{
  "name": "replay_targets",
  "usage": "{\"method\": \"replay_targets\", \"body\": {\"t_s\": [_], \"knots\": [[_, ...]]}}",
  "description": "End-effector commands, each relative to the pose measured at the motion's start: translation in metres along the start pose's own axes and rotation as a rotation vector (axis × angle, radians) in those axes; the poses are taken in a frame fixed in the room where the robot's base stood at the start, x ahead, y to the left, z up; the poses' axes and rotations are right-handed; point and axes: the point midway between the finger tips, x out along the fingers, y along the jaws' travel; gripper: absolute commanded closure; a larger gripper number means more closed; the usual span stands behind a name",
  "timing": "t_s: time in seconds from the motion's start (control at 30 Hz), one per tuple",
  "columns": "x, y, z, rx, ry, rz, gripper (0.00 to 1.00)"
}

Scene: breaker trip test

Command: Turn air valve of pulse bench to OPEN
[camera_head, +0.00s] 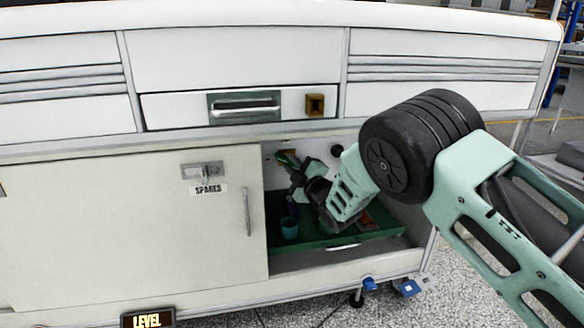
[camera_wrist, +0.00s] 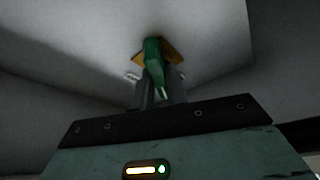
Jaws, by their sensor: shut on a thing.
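The air valve shows in the wrist view as a green lever handle (camera_wrist: 153,62) in front of an orange-yellow plate (camera_wrist: 172,56) on a pale wall. My gripper (camera_wrist: 160,92) is shut on the green handle, with its dark fingers at the handle's lower part. In the head view my gripper (camera_head: 293,170) reaches into the open right bay of the white bench (camera_head: 60,225), at the bay's back wall. The green handle (camera_head: 284,160) shows only in part there. Small pale marks beside the plate are too blurred to read, so I cannot tell the valve's setting.
A sliding door (camera_head: 130,240) marked SPARES covers the bay's left side. A green tray (camera_head: 340,239) lies below my gripper, with a teal cup (camera_head: 289,228) in it. A drawer (camera_head: 240,106) is above. My forearm passes the bay's right edge.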

Motion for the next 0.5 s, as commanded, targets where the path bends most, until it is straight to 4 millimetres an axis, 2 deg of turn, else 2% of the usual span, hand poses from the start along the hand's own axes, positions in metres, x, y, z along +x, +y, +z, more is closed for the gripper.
{"method": "replay_targets", "body": {"t_s": [0.5], "knots": [[-0.0004, -0.0056, 0.0006, 0.456, -0.001, 0.188, 1.0]]}}
